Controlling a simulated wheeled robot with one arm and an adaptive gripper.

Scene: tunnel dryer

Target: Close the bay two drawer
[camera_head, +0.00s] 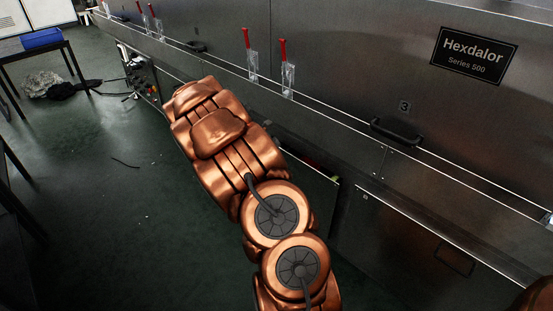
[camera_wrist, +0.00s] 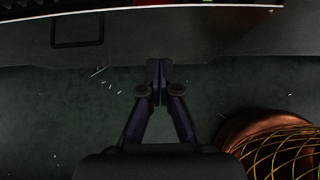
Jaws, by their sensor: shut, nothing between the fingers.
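A drawer stands pulled out from the lower part of the dryer. In the wrist view its dark metal front (camera_wrist: 225,32) spans the top of the picture, with a rectangular handle outline (camera_wrist: 77,45) at left. Red and yellow-green contents show behind its bright upper edge. In the head view a sliver of its front (camera_head: 322,196) shows right of my arm; the rest is hidden. My gripper (camera_wrist: 159,66) is shut and empty, its tips overlapping the front's lower edge in the picture. I cannot tell whether they touch it. My arm hides the gripper in the head view.
The dryer's wall (camera_head: 350,60) has a bar handle (camera_head: 396,131), a "3" label (camera_head: 404,106) and red-handled tools along a ledge. A flush lower panel (camera_head: 420,245) lies right.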

